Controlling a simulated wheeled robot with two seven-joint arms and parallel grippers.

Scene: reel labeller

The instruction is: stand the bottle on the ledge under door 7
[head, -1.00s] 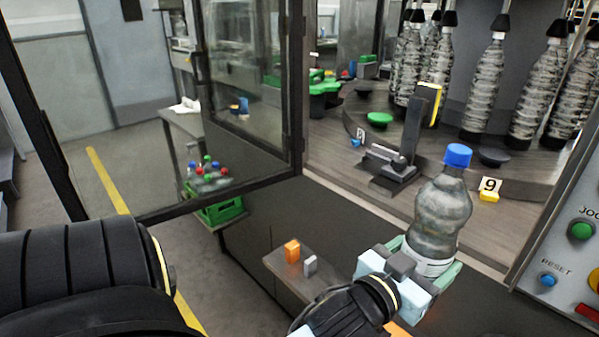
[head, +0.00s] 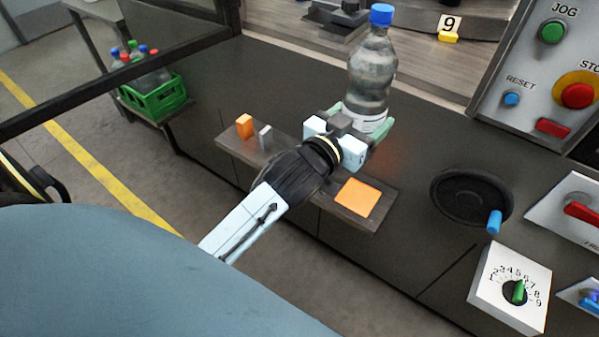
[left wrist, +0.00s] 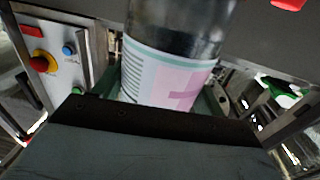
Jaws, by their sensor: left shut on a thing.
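The bottle (head: 371,75) is clear with a blue cap and a white label band, and is held nearly upright. My left gripper (head: 364,124) is shut around its lower part. In the left wrist view the bottle's pink and white label (left wrist: 165,78) shows between the green fingers. A narrow wooden ledge (head: 325,205) juts from the dark machine front below the gripper. The bottle is raised off it, and my gripper and forearm hide part of the ledge. No door number 7 is readable. My right gripper is out of view.
On the ledge stand an orange block (head: 244,126) and a grey block (head: 265,138) at the left; a flat orange square (head: 357,198) lies at the right. A control panel (head: 545,75), a black handwheel (head: 471,196) and a dial box (head: 511,288) flank the right. A green crate (head: 155,102) holds bottles.

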